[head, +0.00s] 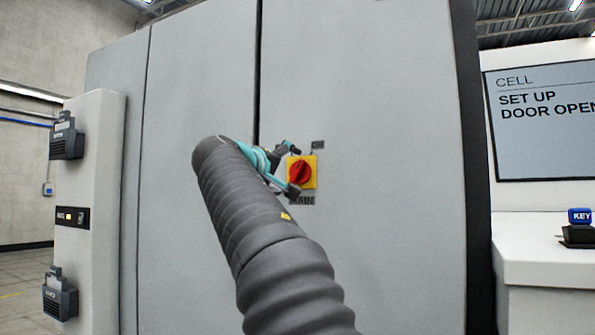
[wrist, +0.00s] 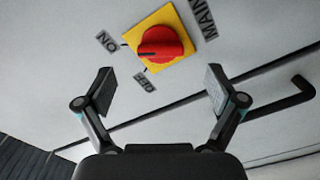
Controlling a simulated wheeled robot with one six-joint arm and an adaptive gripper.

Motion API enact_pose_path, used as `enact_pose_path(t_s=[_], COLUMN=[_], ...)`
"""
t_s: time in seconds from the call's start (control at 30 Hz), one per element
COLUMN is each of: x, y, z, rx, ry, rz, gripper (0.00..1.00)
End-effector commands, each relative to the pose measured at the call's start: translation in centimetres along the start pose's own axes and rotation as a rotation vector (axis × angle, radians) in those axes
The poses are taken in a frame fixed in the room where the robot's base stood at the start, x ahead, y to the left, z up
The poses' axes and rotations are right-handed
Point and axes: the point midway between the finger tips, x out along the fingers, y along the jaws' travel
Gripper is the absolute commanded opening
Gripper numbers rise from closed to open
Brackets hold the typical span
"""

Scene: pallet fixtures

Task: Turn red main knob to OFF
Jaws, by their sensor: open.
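The red main knob (head: 300,172) sits on a yellow square plate (head: 313,162) on the grey cabinet door. In the wrist view the knob (wrist: 167,42) is ahead of my gripper, with the ON label (wrist: 107,41) at its left and the OFF label (wrist: 145,82) below it. A dark mark on the knob points left, seemingly nearer ON than OFF. My gripper (wrist: 160,86) is open and empty, its fingers spread on either side of the knob's line. In the head view my gripper (head: 291,169) is close to the plate; contact cannot be told.
A MAIN label (head: 302,201) is below the plate. A dark bar-shaped handle (wrist: 292,96) shows at the right in the wrist view. In the head view a white console with a screen (head: 545,120) and a blue KEY tag (head: 579,216) stands right; a white post (head: 95,150) stands left.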

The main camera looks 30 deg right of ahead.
Motion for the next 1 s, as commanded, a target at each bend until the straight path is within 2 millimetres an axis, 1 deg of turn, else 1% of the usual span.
enact_pose_path(t_s=[0.03, 0.2, 0.3, 0.4, 0.57, 0.8, 0.83, 0.87, 0.9, 0.97, 1.0], x=[1.1, 4.0, 5.3, 6.1, 6.8, 6.8, 6.8, 6.8, 6.8, 6.8, 6.8], y=[0.1, 0.2, 0.1, 0.1, 0.0, 0.0, 0.0, 0.0, 0.0, 0.0, 0.0], z=[0.0, 0.0, -0.1, -0.1, 0.0, 0.0, 0.0, 0.0, 0.0, 0.0, 0.0], rx=[-0.002, -0.001, 0.000, 0.000, 0.000, 0.000, 0.000, 0.000, 0.000, 0.000, 0.000], ry=[-0.003, -0.002, -0.001, 0.000, 0.001, 0.001, 0.001, 0.001, 0.001, 0.001, 0.001], rz=[0.001, 0.001, 0.000, 0.000, -0.001, -0.001, -0.001, -0.001, -0.001, -0.001, -0.001], gripper=[0.94, 0.94, 0.94, 0.94, 0.94, 0.94, 0.91, 0.84, 0.74, 0.59, 0.49])
